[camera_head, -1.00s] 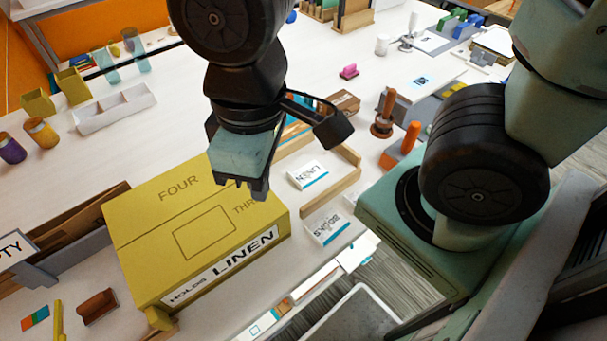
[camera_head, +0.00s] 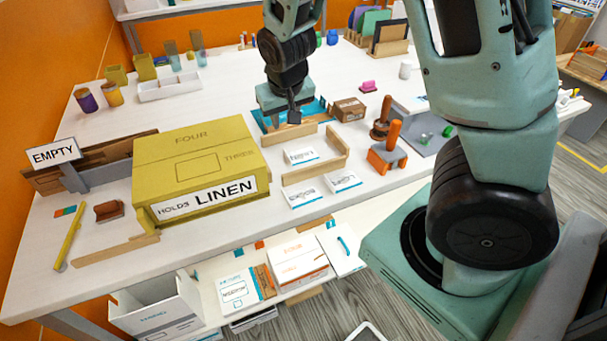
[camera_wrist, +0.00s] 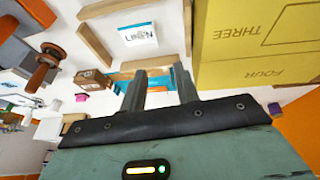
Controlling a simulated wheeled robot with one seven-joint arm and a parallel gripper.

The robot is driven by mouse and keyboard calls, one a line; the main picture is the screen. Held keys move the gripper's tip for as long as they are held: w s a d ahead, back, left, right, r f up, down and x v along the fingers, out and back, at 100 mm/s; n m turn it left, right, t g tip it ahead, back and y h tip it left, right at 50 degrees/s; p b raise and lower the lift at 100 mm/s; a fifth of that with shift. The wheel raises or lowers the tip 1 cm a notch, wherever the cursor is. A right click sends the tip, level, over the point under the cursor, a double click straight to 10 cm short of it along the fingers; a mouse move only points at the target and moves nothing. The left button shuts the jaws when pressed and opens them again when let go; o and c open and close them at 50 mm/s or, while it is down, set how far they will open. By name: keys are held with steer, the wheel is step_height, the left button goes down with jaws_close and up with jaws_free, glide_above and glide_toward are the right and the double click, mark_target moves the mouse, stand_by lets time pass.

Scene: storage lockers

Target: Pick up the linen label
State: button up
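The linen label, a small white card with a blue stripe reading LINEN (camera_head: 301,157), lies on the table right of the yellow box, inside a wooden rail corner. My gripper (camera_head: 287,122) is behind the card in the head view, over a blue tray. In the wrist view its two fingers (camera_wrist: 164,78) are apart with nothing between them; the card is beyond their tips, a little to the left.
The yellow box (camera_head: 190,165) bears a HOLDS LINEN strip. Two similar cards (camera_head: 303,193) lie in front of the linen label. Wooden rails (camera_head: 325,165) edge it. A brown carton (camera_head: 349,109) and an orange-handled stamp (camera_head: 388,150) stand to the right.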

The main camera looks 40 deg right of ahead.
steer(key=d, duration=0.1)
steer(key=p, duration=0.2)
glide_above(288, 155)
steer(key=s+a, duration=0.1)
steer(key=s, duration=0.1)
step_height(288, 155, down, 11)
steer(key=shift+w+r, duration=0.1)
steer(key=shift+w, duration=0.05)
steer(key=shift+p+x, duration=0.75)
steer(key=shift+x, duration=2.15)
steer(key=shift+a, duration=0.15)
jaws_close()
